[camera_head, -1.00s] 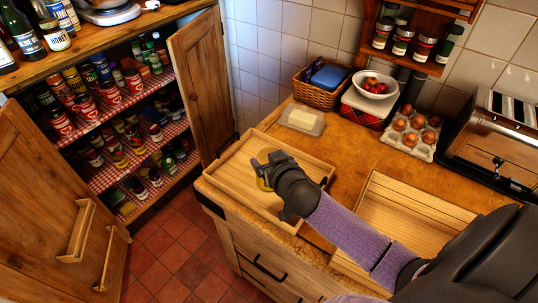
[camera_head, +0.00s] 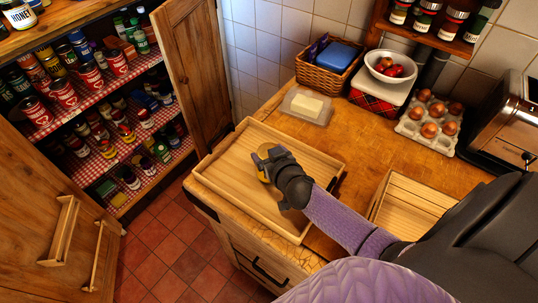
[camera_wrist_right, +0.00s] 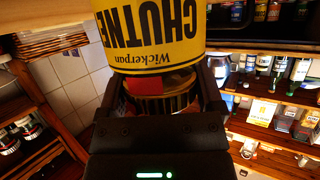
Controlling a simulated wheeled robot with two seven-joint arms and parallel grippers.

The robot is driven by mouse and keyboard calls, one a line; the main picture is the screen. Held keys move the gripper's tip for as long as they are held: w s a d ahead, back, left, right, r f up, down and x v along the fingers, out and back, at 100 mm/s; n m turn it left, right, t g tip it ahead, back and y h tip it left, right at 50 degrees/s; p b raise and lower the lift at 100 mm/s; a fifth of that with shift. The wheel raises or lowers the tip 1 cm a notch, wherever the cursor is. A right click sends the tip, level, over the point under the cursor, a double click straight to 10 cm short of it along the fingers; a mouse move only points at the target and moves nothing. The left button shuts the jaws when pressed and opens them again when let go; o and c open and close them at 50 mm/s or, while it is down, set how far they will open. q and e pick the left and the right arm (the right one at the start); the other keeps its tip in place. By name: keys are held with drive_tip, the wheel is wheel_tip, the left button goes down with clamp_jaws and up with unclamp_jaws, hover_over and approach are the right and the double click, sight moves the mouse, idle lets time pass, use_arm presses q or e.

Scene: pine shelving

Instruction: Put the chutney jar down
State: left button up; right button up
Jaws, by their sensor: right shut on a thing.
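The chutney jar (camera_wrist_right: 150,45) has a yellow label, upside down in the right wrist view. Gripper and jar are over the shallow wooden tray (camera_head: 225,172) on the counter. Whether the jar touches the tray floor cannot be told. My left gripper is not in view.
A butter dish (camera_head: 306,105), a wicker basket (camera_head: 327,72), a bowl of red fruit (camera_head: 390,68) and an egg carton (camera_head: 427,118) stand behind. A second wooden tray (camera_head: 408,208) lies right, near the toaster (camera_head: 508,125). An open cupboard (camera_head: 110,130) is left. The tray looks otherwise empty.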

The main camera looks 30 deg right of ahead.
drive_tip(key=shift+f, duration=0.2)
drive_tip(key=o, duration=1.3)
drive_tip(key=shift+r, duration=0.1)
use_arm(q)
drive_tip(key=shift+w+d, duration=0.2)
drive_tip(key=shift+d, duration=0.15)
use_arm(e)
drive_tip(key=shift+o, duration=0.2)
drive_tip(key=shift+r, duration=0.15)
drive_tip(key=shift+s+r, duration=0.15)
drive_tip(key=shift+s, duration=0.15)
use_arm(q)
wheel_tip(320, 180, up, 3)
drive_tip(key=p, duration=0.2)
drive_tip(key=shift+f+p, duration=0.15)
drive_tip(key=shift+p, duration=0.15)
use_arm(e)
drive_tip(key=v, duration=1.1)
drive_tip(key=shift+s, duration=0.2)
